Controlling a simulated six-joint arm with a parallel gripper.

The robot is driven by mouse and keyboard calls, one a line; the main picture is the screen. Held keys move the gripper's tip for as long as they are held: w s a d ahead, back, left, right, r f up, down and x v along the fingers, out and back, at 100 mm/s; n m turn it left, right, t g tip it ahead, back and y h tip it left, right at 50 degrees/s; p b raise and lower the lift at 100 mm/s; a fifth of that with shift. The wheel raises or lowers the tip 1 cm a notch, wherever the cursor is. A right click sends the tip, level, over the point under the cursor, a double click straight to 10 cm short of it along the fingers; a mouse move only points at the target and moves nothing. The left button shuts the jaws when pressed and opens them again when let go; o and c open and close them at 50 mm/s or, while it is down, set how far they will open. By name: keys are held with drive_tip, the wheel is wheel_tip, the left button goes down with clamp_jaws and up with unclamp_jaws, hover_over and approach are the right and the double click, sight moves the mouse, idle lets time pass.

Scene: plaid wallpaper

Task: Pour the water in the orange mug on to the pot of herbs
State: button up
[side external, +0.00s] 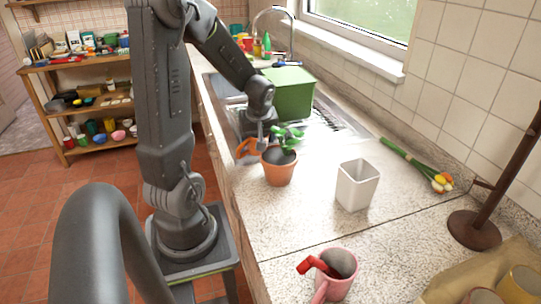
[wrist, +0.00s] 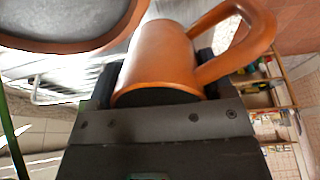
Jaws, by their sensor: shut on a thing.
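The orange mug (wrist: 160,58) is between my gripper's jaws in the wrist view, its handle (wrist: 243,40) reaching to the upper right. In the side view, a small part of the mug (side external: 246,148) shows beside my gripper (side external: 262,136), at the left of the pot of herbs. The terracotta pot (side external: 278,172) stands upright on the counter, with dark soil and green leaves (side external: 289,137). My gripper is shut on the mug, close to the pot's rim. A dark round part with a brown rim (wrist: 60,42) fills the upper left of the wrist view. The water cannot be seen.
A green box (side external: 292,92) stands behind, by the sink. A white square cup (side external: 357,188) stands right of the pot. A pink mug (side external: 335,285) holding something red is at the front.

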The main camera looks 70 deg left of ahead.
drive_tip(key=shift+a+f+h, duration=0.2)
drive_tip(key=shift+a+h, duration=0.5)
drive_tip(key=shift+h, duration=0.1)
drive_tip(key=shift+a+r+h, duration=0.45)
drive_tip(key=shift+a+h, duration=0.1)
drive_tip(key=shift+h, duration=0.45)
drive_tip(key=shift+r, duration=0.1)
wheel_tip(320, 180, up, 12)
drive_tip(key=shift+f, duration=0.25)
drive_tip(key=w+d+m, duration=0.5)
drive_tip(key=w, duration=0.5)
drive_tip(key=w+d+m, duration=0.5)
drive_tip(key=w+d, duration=0.1)
drive_tip(key=w, duration=0.4)
drive_tip(key=w+d+m, duration=0.4)
drive_tip(key=w+d, duration=0.1)
drive_tip(key=d, duration=0.3)
drive_tip(key=w+d+m, duration=0.4)
drive_tip(key=d, duration=0.3)
drive_tip(key=shift+n, duration=0.3)
wheel_tip(320, 180, down, 6)
drive_tip(key=shift+r, duration=0.25)
